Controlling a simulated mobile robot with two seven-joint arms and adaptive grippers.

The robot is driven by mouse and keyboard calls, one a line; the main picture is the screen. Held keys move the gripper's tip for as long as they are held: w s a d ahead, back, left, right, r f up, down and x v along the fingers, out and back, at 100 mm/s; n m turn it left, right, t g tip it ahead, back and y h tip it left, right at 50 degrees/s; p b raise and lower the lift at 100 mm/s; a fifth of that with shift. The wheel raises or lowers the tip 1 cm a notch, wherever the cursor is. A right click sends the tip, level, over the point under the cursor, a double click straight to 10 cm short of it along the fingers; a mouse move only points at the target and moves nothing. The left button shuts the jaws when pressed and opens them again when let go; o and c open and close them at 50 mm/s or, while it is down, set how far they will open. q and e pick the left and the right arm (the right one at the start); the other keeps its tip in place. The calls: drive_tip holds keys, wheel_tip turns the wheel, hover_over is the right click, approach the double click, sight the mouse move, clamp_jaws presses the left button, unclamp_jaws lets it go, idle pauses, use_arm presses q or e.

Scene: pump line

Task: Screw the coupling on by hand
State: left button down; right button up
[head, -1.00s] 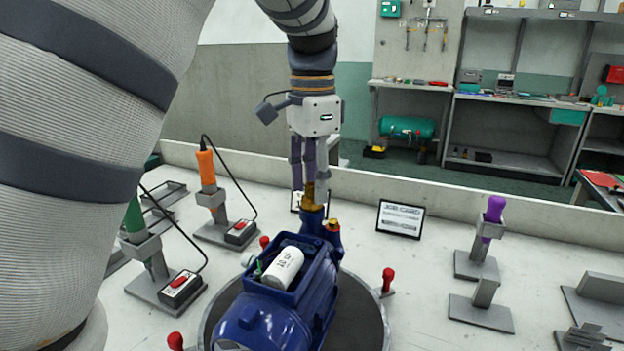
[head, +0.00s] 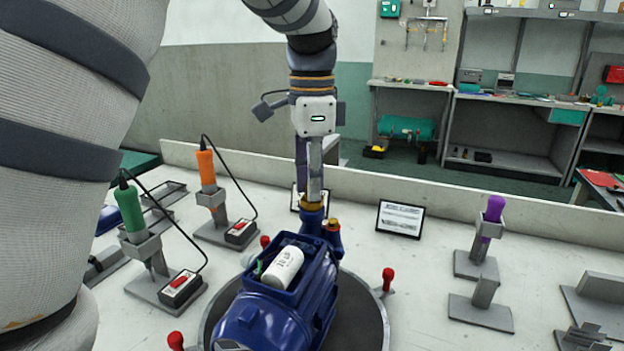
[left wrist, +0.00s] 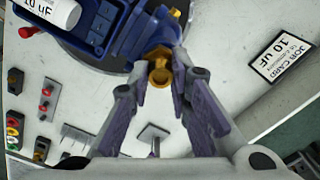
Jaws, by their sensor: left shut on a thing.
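The blue pump (head: 270,315) sits on a dark round turntable (head: 355,318), with a white capacitor (head: 283,266) in its open top box. The brass coupling (head: 312,205) is at the top of the pump's upright blue port. My left gripper (head: 313,198) points down from above and is shut on the coupling; its fingers hide part of it. In the left wrist view the brass coupling (left wrist: 159,70) lies between the two fingertips, at the blue port. I cannot tell how deep it sits on the thread. My right gripper is not in view.
Red-knobbed clamps (head: 388,280) surround the turntable. Orange (head: 206,168) and green (head: 131,208) tools stand in holders at left, a purple tool (head: 494,210) at right. A job card (head: 400,219) stands behind.

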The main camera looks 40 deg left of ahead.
use_arm(q)
drive_tip(key=m, duration=0.4)
drive_tip(key=shift+f+m, duration=0.1)
drive_tip(key=shift+m, duration=0.3)
drive_tip(key=m, duration=0.6)
drive_tip(key=c, duration=1.6)
unclamp_jaws()
drive_tip(key=shift+o, duration=0.2)
drive_tip(key=n, duration=0.3)
drive_tip(key=shift+n, duration=0.3)
drive_tip(key=n, duration=0.3)
drive_tip(key=shift+n, duration=0.3)
drive_tip(key=n, duration=0.3)
